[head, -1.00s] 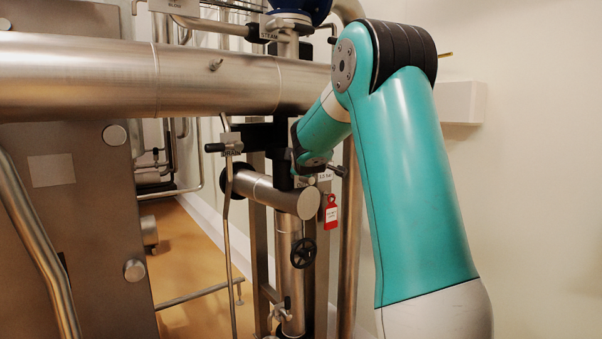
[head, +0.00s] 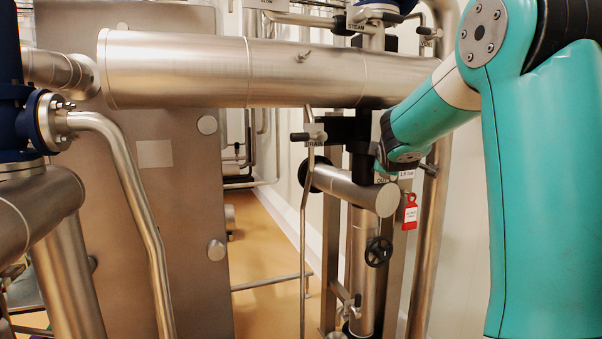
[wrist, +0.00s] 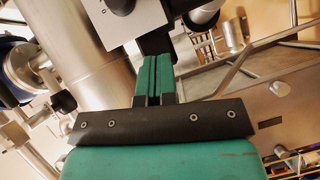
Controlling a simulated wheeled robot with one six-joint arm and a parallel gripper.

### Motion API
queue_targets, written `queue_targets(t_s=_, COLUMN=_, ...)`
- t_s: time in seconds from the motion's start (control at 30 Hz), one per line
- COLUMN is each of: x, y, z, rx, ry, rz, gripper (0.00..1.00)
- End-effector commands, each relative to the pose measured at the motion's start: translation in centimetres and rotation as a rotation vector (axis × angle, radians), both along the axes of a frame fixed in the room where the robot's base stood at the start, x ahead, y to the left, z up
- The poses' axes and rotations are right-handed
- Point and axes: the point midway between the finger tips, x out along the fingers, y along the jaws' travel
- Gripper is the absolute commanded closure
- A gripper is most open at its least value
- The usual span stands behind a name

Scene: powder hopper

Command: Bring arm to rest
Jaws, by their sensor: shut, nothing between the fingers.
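My arm (head: 545,190), teal with black joints, stands at the right of the head view, bent at a raised elbow. Its forearm (head: 432,105) reaches down and left to the pipework, in front of the right end of the thick steel pipe. My gripper (wrist: 152,80) shows in the wrist view with its two teal fingers side by side, shut and empty. A dark fitting and a grey box with a black knob (wrist: 122,5) appear just beyond the fingertips; I cannot tell whether they touch. In the head view the fingers cannot be made out.
A thick horizontal steel pipe (head: 200,68) crosses the upper view. A red tag (head: 410,213) and a black handwheel (head: 378,251) are below the forearm. A blue flanged valve (head: 20,115) and a bent pipe (head: 135,190) stand at left. Open floor (head: 262,255) shows behind.

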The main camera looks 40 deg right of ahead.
Motion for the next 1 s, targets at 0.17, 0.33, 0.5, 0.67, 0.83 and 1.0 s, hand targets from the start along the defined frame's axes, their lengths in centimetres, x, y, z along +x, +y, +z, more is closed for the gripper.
queue_targets(t_s=0.17, x=0.0, y=0.1, z=0.0, rx=0.002, ry=0.0, rz=0.001, gripper=1.0)
queue_targets(t_s=0.33, x=1.1, y=3.9, z=-1.5, rx=0.13, ry=-0.002, rz=0.074, gripper=1.0)
queue_targets(t_s=0.5, x=1.9, y=15.0, z=-5.6, rx=0.492, ry=0.054, rz=0.238, gripper=1.0)
queue_targets(t_s=0.67, x=-1.1, y=27.0, z=-9.7, rx=0.85, ry=0.219, rz=0.35, gripper=1.0)
queue_targets(t_s=0.83, x=-8.6, y=37.9, z=-13.2, rx=1.147, ry=0.499, rz=0.38, gripper=1.0)
queue_targets(t_s=1.0, x=-18.0, y=44.4, z=-15.4, rx=1.297, ry=0.812, rz=0.323, gripper=1.0)
